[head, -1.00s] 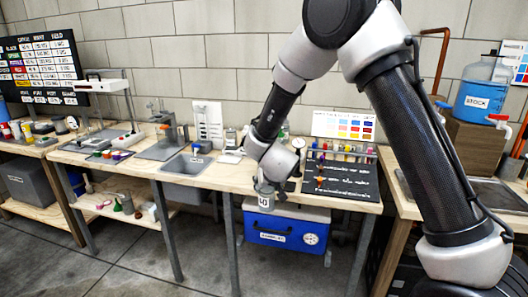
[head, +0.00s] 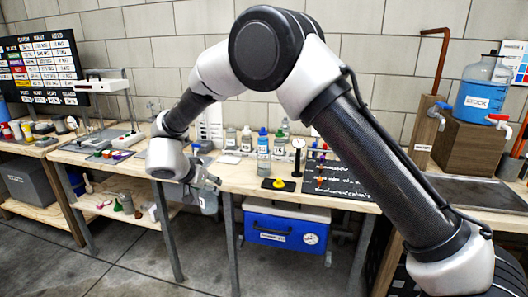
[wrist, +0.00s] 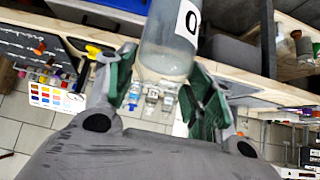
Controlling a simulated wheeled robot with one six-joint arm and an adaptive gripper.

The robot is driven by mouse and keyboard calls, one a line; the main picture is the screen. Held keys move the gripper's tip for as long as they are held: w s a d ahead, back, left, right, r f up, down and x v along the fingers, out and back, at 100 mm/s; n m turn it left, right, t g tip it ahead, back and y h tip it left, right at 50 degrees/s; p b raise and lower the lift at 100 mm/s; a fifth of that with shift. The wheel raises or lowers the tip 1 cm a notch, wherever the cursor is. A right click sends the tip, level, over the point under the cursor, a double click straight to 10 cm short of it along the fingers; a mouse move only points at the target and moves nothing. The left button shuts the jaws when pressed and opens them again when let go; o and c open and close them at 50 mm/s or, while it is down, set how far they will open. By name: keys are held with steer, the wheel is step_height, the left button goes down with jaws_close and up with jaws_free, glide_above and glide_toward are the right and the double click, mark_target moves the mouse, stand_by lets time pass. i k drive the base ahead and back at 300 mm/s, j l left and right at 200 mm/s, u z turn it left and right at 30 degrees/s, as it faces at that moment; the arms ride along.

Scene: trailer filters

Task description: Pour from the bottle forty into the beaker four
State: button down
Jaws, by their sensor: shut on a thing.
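My gripper (head: 207,184) is shut on bottle forty (head: 208,203), a clear bottle, in front of the bench's front edge. In the wrist view, the bottle (wrist: 170,50) stands between the green-padded fingers (wrist: 165,84). It holds cloudy pale liquid, and its white label shows only a "0", the rest being cut off. In the head view the bottle is small and partly covered by the gripper, so its tilt is hard to judge. I cannot pick out beaker four; my arm covers part of the bench behind it.
Several bottles, one with a blue cap (head: 263,150), stand at the back of the bench (head: 238,180). A blue cooler (head: 285,225) is below.

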mark_target(263, 154)
steer(key=i+l, duration=0.25)
steer(key=i, duration=0.2)
steer(key=i+l, duration=0.25)
steer(key=i, duration=0.25)
